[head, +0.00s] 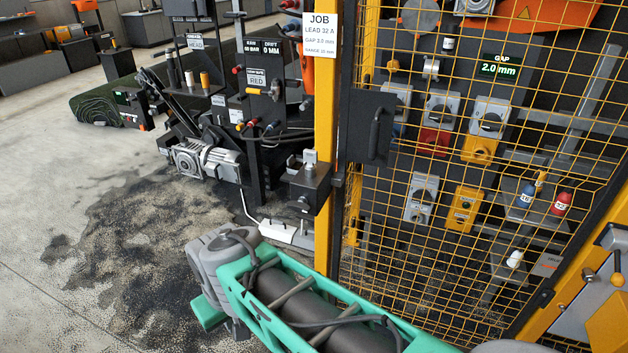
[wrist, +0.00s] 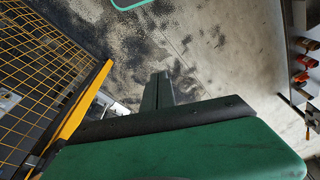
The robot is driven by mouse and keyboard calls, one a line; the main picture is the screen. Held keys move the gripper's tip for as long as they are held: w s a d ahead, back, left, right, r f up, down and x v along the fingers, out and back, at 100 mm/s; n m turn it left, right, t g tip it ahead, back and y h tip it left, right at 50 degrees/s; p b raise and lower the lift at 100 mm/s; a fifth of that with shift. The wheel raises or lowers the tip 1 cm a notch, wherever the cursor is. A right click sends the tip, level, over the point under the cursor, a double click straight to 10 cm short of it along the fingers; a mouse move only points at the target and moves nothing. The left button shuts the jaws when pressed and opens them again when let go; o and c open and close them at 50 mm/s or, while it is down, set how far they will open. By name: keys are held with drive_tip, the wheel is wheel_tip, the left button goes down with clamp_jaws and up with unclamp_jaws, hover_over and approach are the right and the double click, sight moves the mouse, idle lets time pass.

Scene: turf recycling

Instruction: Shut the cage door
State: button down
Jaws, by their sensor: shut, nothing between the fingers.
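The cage door (head: 372,215) is a yellow wire-mesh panel filling the right of the head view. A dark plate with a bar handle (head: 375,130) sits near its left edge, beside a yellow post (head: 326,150). I cannot tell whether a gap stands between door and post. In the wrist view, yellow mesh with a yellow frame edge (wrist: 85,100) shows at left; I cannot tell if it is the door. My gripper (wrist: 161,76) is shut and empty, with the floor beyond its fingers and the frame edge to their left. Its fingers do not show in the head view.
A dark box (head: 310,188) is mounted on the yellow post. Behind the mesh are several switch units and cables. A machine with a motor (head: 208,160) stands left of the post. The floor at left (head: 60,190) is open, with dark crumbs scattered.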

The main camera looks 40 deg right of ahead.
drive_tip(key=s+d+f+m+g, duration=0.35)
drive_tip(key=d+f, duration=0.35)
drive_tip(key=f, duration=0.4)
drive_tip(key=s+d+f+n+g+h, duration=0.1)
drive_tip(key=d+f+h, duration=0.1)
drive_tip(key=d+f, duration=0.4)
drive_tip(key=s+d+f+g+h, duration=0.15)
drive_tip(key=d+f, duration=0.25)
drive_tip(key=d, duration=0.4)
drive_tip(key=n+t+h, duration=1.1)
drive_tip(key=n+h, duration=0.2)
drive_tip(key=n, duration=1.3)
approach(353, 178)
drive_tip(key=p+x, duration=0.2)
drive_tip(key=x, duration=0.5)
